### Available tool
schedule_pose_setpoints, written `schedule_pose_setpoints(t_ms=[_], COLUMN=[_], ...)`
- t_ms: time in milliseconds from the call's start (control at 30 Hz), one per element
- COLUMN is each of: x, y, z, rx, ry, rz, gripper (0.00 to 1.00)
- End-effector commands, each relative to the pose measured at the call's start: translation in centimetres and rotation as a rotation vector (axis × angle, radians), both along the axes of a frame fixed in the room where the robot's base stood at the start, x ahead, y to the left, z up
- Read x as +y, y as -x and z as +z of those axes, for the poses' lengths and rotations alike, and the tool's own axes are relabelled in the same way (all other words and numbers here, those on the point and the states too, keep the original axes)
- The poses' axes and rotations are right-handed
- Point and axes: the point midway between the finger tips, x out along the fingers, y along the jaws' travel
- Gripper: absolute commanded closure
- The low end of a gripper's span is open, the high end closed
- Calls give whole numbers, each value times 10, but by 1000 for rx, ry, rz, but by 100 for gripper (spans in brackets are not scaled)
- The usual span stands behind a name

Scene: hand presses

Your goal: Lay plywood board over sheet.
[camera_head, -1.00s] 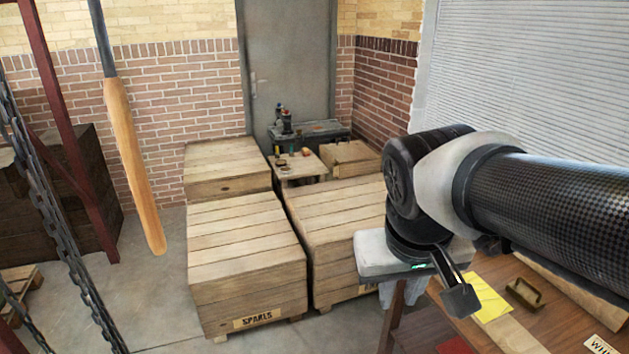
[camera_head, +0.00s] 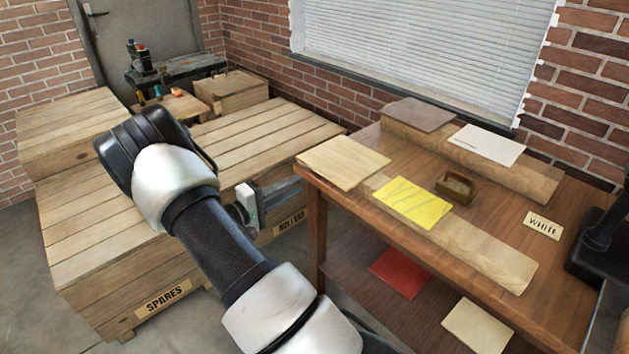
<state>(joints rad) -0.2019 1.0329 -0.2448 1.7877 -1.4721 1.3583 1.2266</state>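A pale plywood board (camera_head: 343,162) lies flat at the left end of the wooden table, partly on a long light plank (camera_head: 470,248). A yellow sheet (camera_head: 411,203) with faint dark lines lies on that plank, just right of the board and not covered by it. A white sheet (camera_head: 487,144) lies on a second plank at the back. My gripper (camera_head: 256,203) is left of the table, in front of the crates, apart from board and sheets. My arm hides much of it, and its finger opening does not show clearly.
A brown board (camera_head: 418,114) lies on the back plank. A small wooden block with a handle (camera_head: 456,187) and a "WHITE" sign (camera_head: 542,225) stand on the table. A black press (camera_head: 600,240) is at the right edge. Red (camera_head: 400,271) and cream (camera_head: 478,325) pieces lie below. Crates (camera_head: 150,240) fill the left.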

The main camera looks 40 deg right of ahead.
Motion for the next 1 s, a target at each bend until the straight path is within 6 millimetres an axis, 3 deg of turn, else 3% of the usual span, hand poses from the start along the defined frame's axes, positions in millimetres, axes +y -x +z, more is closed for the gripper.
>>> schedule_pose_setpoints(t_ms=[167,700,1000], x=[-6,-78,-99], y=[-6,-11,-13], z=[-10,-12,-10], rx=[0,0,1], ry=[27,25,24], rz=[28,24,25], gripper=[80,80,80])
